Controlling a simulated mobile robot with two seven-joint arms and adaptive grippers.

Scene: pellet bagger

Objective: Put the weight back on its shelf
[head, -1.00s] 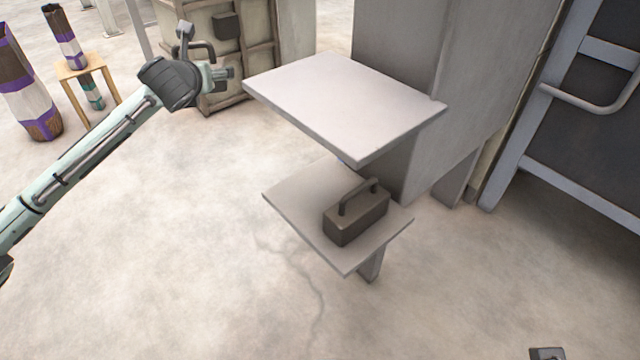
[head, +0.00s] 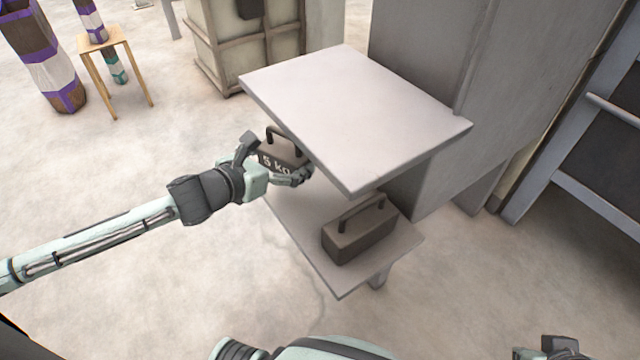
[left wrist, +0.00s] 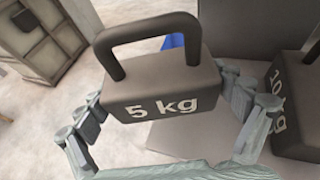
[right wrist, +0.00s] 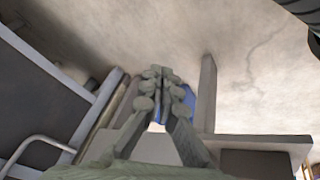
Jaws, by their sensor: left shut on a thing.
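My left gripper (head: 283,172) is shut on the dark 5 kg weight (head: 280,149), which has a loop handle on top. In the left wrist view, the fingers clasp both ends of the weight (left wrist: 165,98), its handle upright. It is at the left side of the lower shelf (head: 345,287), by the upper shelf's left edge; I cannot tell whether it touches the lower shelf. A 10 kg weight (head: 358,237) stands on the lower shelf to the right. My right gripper (right wrist: 163,72) looks shut and empty.
The bare upper shelf (head: 350,110) overhangs the lower one. A grey column (head: 425,85) stands behind the shelves. A crate (head: 240,50) and a wooden stool (head: 104,44) are at the back left.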

